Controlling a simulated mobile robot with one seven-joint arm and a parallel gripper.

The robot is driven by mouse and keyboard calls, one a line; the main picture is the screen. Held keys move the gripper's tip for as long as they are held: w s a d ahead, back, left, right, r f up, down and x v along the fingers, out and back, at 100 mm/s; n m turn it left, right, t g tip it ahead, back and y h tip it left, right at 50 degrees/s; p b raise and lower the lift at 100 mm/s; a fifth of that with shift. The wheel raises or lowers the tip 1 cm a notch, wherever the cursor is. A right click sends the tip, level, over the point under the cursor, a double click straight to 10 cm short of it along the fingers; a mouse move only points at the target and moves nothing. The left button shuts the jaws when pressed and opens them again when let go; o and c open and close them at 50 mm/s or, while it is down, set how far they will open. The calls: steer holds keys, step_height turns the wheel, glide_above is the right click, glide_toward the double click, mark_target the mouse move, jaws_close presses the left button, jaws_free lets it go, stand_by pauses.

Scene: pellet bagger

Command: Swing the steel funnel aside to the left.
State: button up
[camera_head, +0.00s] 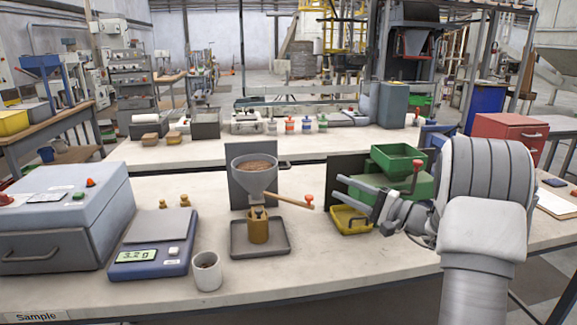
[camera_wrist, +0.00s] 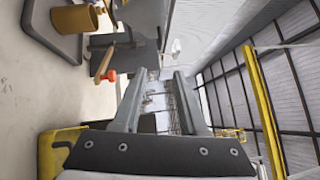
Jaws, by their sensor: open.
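The steel funnel (camera_head: 250,184) holds brown pellets and stands above a brass cup (camera_head: 259,228) on a dark tray (camera_head: 270,251), in front of a dark upright plate (camera_head: 241,198). A wooden lever (camera_head: 290,202) with a red knob (camera_head: 308,197) sticks out to the right below the funnel. The lever (camera_wrist: 104,63), red knob (camera_wrist: 111,75) and brass cup (camera_wrist: 75,18) also show in the wrist view. My gripper (camera_head: 348,181) is open and empty, to the right of the red knob and apart from it. Its two fingers also show in the wrist view (camera_wrist: 160,72).
A green hopper machine (camera_head: 392,185) with a yellow tray (camera_head: 351,221) stands close by my gripper. A blue scale (camera_head: 149,256) reading 3.2 g, a white cup (camera_head: 207,271) and a grey-blue box (camera_head: 60,222) are on the left.

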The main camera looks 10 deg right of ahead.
mark_target(289, 164)
steer(key=x, duration=1.7)
steer(key=shift+a+r, duration=0.15)
steer(key=shift+c, duration=0.3)
jaws_close()
steer(key=shift+r, duration=0.3)
